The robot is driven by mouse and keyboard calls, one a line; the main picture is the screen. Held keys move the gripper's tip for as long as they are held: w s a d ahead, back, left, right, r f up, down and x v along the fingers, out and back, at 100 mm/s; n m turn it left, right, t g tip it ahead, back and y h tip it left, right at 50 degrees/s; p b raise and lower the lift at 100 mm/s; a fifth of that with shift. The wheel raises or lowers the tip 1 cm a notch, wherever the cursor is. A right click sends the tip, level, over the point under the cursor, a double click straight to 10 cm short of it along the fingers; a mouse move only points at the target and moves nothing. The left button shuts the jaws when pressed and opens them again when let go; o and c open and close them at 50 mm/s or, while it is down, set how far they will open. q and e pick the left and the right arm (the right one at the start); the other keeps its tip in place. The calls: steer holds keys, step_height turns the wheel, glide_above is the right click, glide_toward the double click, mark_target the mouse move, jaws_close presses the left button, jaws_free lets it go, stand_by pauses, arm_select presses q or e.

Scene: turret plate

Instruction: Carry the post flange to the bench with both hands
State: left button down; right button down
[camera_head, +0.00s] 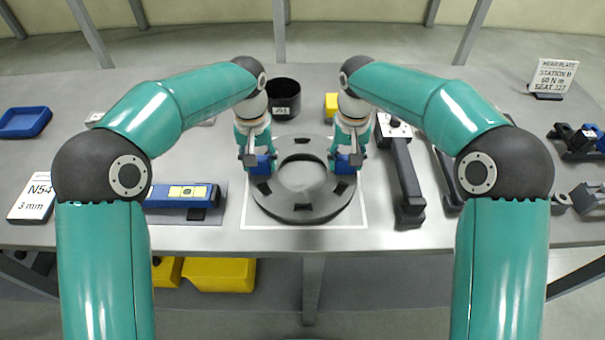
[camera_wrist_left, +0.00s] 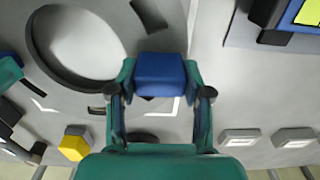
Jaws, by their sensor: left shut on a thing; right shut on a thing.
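The post flange (camera_head: 277,203), a dark grey ring with a large centre hole and dark slots, lies flat over a white-outlined square on the bench (camera_head: 400,235). I cannot tell whether it touches the bench. A blue grip block stands on each side of it. My left gripper (camera_head: 258,163) is shut on the left block. In the left wrist view my left gripper (camera_wrist_left: 158,92) has its fingers on both sides of the blue block (camera_wrist_left: 158,72), with the flange (camera_wrist_left: 142,40) beyond. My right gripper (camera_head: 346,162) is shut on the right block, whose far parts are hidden.
A black cup (camera_head: 284,100) and a yellow block (camera_head: 331,104) stand behind the flange. A dark long-handled tool (camera_head: 407,185) lies close on the right. A blue level-like tool (camera_head: 180,195) lies on the left, by an N54 card (camera_head: 33,197). A sign (camera_head: 552,78) stands back right.

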arm_select(q)
steer(key=shift+d+r, duration=0.1)
steer(key=shift+d, duration=0.05)
arm_select(e)
steer(key=shift+d+r, duration=0.1)
